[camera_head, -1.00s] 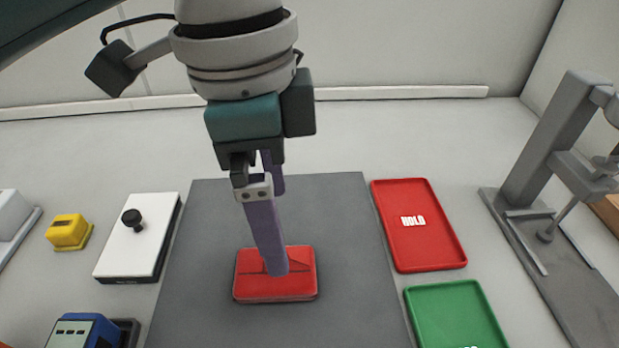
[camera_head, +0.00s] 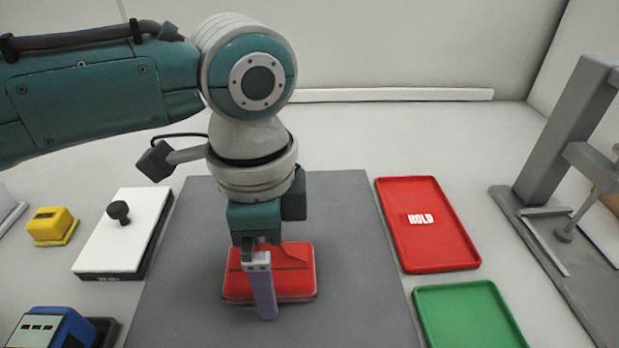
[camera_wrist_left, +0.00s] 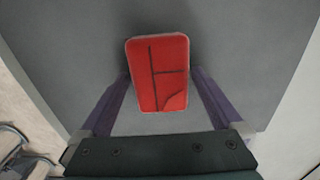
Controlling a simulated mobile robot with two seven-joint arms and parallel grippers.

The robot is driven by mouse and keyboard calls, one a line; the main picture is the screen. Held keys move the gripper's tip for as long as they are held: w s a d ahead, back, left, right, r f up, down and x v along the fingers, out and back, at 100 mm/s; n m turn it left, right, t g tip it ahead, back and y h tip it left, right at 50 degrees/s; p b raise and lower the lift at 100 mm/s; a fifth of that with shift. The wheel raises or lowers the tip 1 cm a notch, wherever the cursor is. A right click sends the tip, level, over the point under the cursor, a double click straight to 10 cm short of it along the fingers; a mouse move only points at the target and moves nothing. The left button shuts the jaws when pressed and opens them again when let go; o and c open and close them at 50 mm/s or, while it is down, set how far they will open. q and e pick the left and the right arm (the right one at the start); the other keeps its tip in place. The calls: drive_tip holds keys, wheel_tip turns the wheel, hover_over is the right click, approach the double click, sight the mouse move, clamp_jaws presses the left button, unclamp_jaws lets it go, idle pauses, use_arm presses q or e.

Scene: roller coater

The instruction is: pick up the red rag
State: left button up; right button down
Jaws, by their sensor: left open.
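The red rag (camera_head: 295,262) is a folded, rounded rectangular pad with dark crease lines. It lies flat on the dark grey mat (camera_head: 190,270) in the head view. It also shows at the upper middle of the left wrist view (camera_wrist_left: 159,73). My left gripper (camera_head: 264,312) points down over the rag, and its near finger hides part of it. In the left wrist view the two purple fingers are spread apart, with the near end of the rag between them and a gap on each side. My right gripper is not in view.
A red tray marked HOLD (camera_head: 430,240) and a green tray (camera_head: 470,318) lie right of the mat. A grey stand (camera_head: 560,130) is further right. A white block with a black knob (camera_head: 110,240), a yellow item (camera_head: 52,226) and a blue device (camera_head: 50,328) sit left.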

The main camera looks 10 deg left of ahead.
use_arm(q)
drive_tip(key=c, duration=1.1)
drive_tip(key=shift+c, duration=0.2)
wheel_tip(320, 180, up, 20)
drive_tip(key=p, duration=0.3)
drive_tip(key=o, duration=0.7)
drive_tip(key=shift+f, duration=0.15)
drive_tip(key=c, duration=0.5)
